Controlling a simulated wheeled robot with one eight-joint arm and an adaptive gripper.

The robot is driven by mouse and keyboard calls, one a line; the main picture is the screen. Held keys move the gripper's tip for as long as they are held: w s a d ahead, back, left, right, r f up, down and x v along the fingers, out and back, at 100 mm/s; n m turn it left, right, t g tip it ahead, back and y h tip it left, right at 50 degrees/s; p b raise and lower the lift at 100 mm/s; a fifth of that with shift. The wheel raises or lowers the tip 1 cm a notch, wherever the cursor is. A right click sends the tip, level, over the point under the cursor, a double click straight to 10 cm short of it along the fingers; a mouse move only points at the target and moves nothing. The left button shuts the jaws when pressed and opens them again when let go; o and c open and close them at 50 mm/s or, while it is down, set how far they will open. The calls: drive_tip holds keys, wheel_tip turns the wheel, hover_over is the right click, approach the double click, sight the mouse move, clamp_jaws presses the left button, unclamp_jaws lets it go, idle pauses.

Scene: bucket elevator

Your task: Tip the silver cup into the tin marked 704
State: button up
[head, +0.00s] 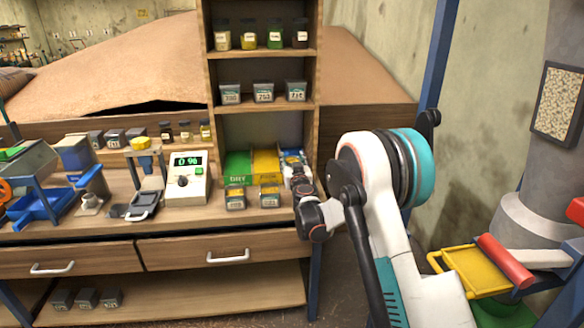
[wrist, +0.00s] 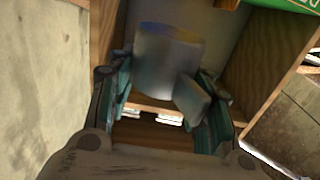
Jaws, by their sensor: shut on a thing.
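My gripper (wrist: 168,88) has its teal fingers shut on a grey, silvery cup (wrist: 168,48), seen in the wrist view. A flat grey piece (wrist: 193,98) shows at the right finger; I cannot tell what it is. In the head view my gripper (head: 300,180) is at the bench's right end, and the cup is mostly hidden there. Just left of it, two labelled tins with yellowish contents, one on the left (head: 235,198) and one on the right (head: 269,196), stand on the bench. Their labels are too small to read, so I cannot tell which tin is 704.
Green (head: 237,166) and yellow (head: 265,163) boxes stand behind the tins. A shelf unit (head: 212,70) holds jars and more labelled tins (head: 264,92). A scale with a green display (head: 188,178) stands to the left. The shelf's side post is close to my gripper.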

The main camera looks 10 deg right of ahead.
drive_tip(key=shift+w+a+f, duration=0.15)
drive_tip(key=shift+w, duration=0.4)
drive_tip(key=shift+r+m+p, duration=0.3)
drive_tip(key=shift+m+p, duration=0.15)
drive_tip(key=shift+m, duration=1.05)
drive_tip(key=shift+d+f+b, duration=0.35)
drive_tip(key=shift+d+f, duration=0.05)
drive_tip(key=shift+f, duration=0.25)
drive_tip(key=shift+d+f+b, duration=0.3)
drive_tip(key=shift+d+f, duration=0.1)
drive_tip(key=shift+f, duration=0.3)
drive_tip(key=shift+d+f+b, duration=0.35)
drive_tip(key=shift+d+f, duration=0.05)
drive_tip(key=shift+f, duration=0.25)
drive_tip(key=shift+d, duration=0.25)
drive_tip(key=shift+s+r, duration=0.1)
